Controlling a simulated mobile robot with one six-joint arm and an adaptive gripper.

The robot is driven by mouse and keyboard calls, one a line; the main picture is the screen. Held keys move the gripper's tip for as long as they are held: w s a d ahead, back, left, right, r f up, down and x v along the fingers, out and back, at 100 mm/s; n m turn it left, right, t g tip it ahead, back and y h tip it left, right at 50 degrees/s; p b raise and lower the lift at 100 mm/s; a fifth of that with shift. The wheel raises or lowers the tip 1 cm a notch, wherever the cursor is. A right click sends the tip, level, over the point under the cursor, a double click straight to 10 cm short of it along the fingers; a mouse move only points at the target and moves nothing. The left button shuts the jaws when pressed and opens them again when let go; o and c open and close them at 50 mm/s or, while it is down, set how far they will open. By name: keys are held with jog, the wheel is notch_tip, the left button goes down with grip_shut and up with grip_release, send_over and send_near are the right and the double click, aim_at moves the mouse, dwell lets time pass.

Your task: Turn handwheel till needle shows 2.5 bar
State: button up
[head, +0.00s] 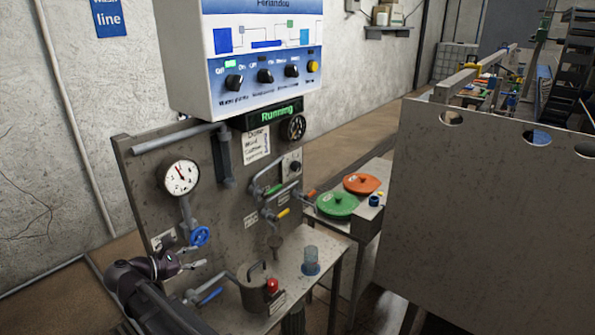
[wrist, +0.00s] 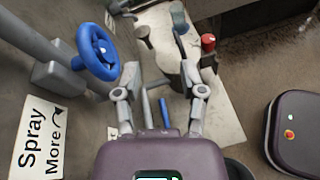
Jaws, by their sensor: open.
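The blue handwheel (head: 199,236) sits on a grey valve below the gauge on the panel's lower left. A round white pressure gauge (head: 180,177) stands above it on a pipe; its needle points up and slightly left, and its numbers are too small to read. My gripper (head: 191,257) is open and empty, just below and left of the handwheel in the head view. In the wrist view the handwheel (wrist: 97,48) lies to the left of my open gripper (wrist: 160,72), outside the fingers. I cannot tell whether a finger touches it.
A metal pot (head: 253,292), a red knob (head: 272,286) and a blue lever (head: 210,296) are on the bench below. A clear cup (head: 311,262) stands farther right. The "Spray More" sign (wrist: 38,137) is at the wrist view's left. A control box (head: 262,75) overhangs the panel.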

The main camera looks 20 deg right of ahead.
jog(key=s+d+m+g+y+p, duration=0.2)
jog(key=s+d+m+y+p, duration=0.2)
jog(key=d+m, duration=0.35)
jog(key=s+d+f+m+g+y+p, duration=0.1)
jog(key=s+d+m+g+y+p, duration=0.1)
jog(key=s+d+m+y+p, duration=0.45)
jog(key=s+d+m+g+y+p, duration=0.1)
jog(key=d+m+g+y, duration=0.15)
jog(key=d+m, duration=0.5)
jog(key=w+d+r+t+y+p, duration=0.3)
jog(key=w+r+p, duration=0.3)
jog(key=r, duration=0.4)
jog(key=w+d+r+t+y+p, duration=0.3)
jog(key=w+r+p, duration=0.4)
jog(key=r, duration=0.3)
jog(key=shift+w+d+r+y+p, duration=0.25)
jog(key=shift+d+y, duration=0.6)
jog(key=shift+y, duration=0.45)
jog(key=shift+f+m, duration=0.15)
jog(key=shift+m, duration=0.1)
